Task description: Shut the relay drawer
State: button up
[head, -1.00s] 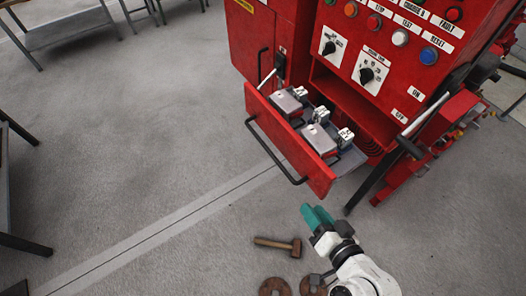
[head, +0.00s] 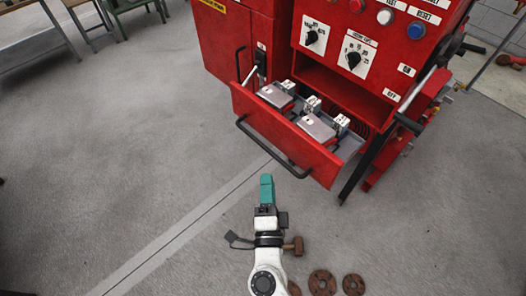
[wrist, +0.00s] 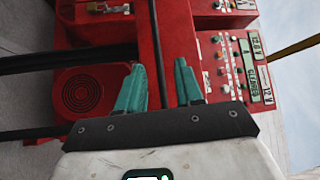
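The relay drawer (head: 290,137) is a red-fronted drawer pulled out of the lower part of the red pump cabinet. Relay modules (head: 318,128) sit in its grey tray. A black bar handle (head: 262,150) runs along its front. My gripper (head: 266,178), with teal fingers, is in front of the drawer, below the handle in the head view, and looks apart from it. In the wrist view my fingers (wrist: 160,70) are spread with nothing held. A dark bar (wrist: 157,50), probably the handle, shows between and beyond them; the distance is unclear.
The red cabinet (head: 228,40) has knobs, buttons and a lever at its right side. A hammer (head: 294,246) and rusty flanges (head: 322,282) lie on the floor near my arm. Benches stand at the upper left. The floor left of the drawer is clear.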

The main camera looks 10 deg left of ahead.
aim_at(268, 149)
jog(key=x, duration=1)
jog(key=shift+w+f, duration=0.15)
jog(key=shift+w, duration=0.2)
jog(key=shift+c, duration=0.4)
grip_shut()
